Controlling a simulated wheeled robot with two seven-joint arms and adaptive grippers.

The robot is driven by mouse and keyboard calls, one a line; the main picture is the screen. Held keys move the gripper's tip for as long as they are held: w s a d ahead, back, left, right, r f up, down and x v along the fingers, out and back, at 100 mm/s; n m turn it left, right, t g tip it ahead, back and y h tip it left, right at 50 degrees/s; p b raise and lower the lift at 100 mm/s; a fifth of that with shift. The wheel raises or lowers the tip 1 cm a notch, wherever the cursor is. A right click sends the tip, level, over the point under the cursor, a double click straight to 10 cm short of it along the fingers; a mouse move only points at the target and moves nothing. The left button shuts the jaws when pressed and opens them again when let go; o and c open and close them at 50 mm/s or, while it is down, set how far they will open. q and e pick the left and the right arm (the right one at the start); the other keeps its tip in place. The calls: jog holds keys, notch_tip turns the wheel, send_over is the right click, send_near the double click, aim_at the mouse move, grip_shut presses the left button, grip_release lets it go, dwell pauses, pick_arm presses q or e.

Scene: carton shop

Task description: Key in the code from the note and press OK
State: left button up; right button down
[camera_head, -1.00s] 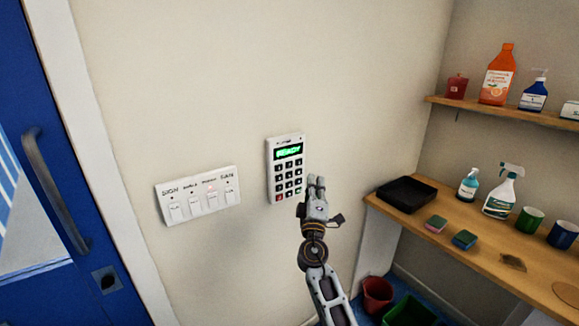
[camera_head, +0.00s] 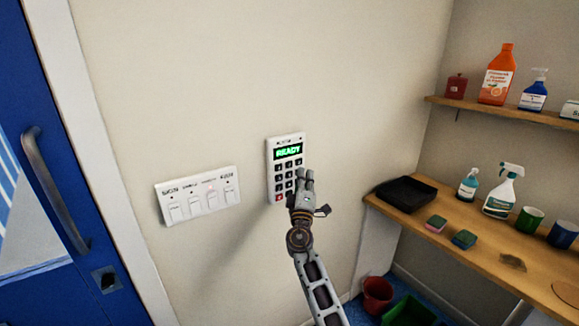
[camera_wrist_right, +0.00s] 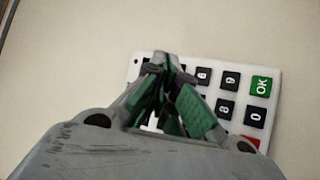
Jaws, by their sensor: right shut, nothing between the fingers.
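The white keypad (camera_head: 271,172) is fixed to the wall, with dark keys and a green display (camera_head: 288,151) that reads READY. In the right wrist view the keypad (camera_wrist_right: 190,60) appears turned on its side, with the green OK key (camera_wrist_right: 261,86) at its right and keys 6, 9, 8 and 0 readable. My right gripper (camera_head: 304,175) is shut and empty, its fingertips in front of the keypad's right-hand keys. In the wrist view its fingers (camera_wrist_right: 160,62) cover several keys; I cannot tell whether they touch one. No note is visible. My left gripper is out of view.
A white switch panel (camera_head: 198,196) is on the wall left of the keypad. A blue door (camera_head: 30,120) is at far left. A wooden counter (camera_head: 480,234) at right holds a black tray (camera_head: 405,193), sponges, bottles and cups. A red bin (camera_head: 377,293) stands below.

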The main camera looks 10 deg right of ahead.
aim_at(289, 164)
jog(key=shift+w+a+b, duration=0.3)
jog(key=shift+w+b, duration=0.25)
jog(key=shift+w, duration=0.25)
jog(key=shift+w+a+b, duration=0.3)
jog(key=shift+w+b, duration=0.2)
jog(key=shift+w, duration=0.3)
dwell(0.6)
jog(key=shift+w+a+b, duration=0.15)
jog(key=shift+w+b, duration=0.25)
jog(key=shift+b, duration=0.15)
jog(key=shift+w+a+b, duration=0.15)
jog(key=shift+w+b, duration=0.2)
jog(key=shift+b, duration=0.1)
dwell(1.0)
jog(key=shift+s, duration=0.2)
dwell(0.3)
jog(key=shift+s+d, duration=0.3)
jog(key=shift+s, duration=0.25)
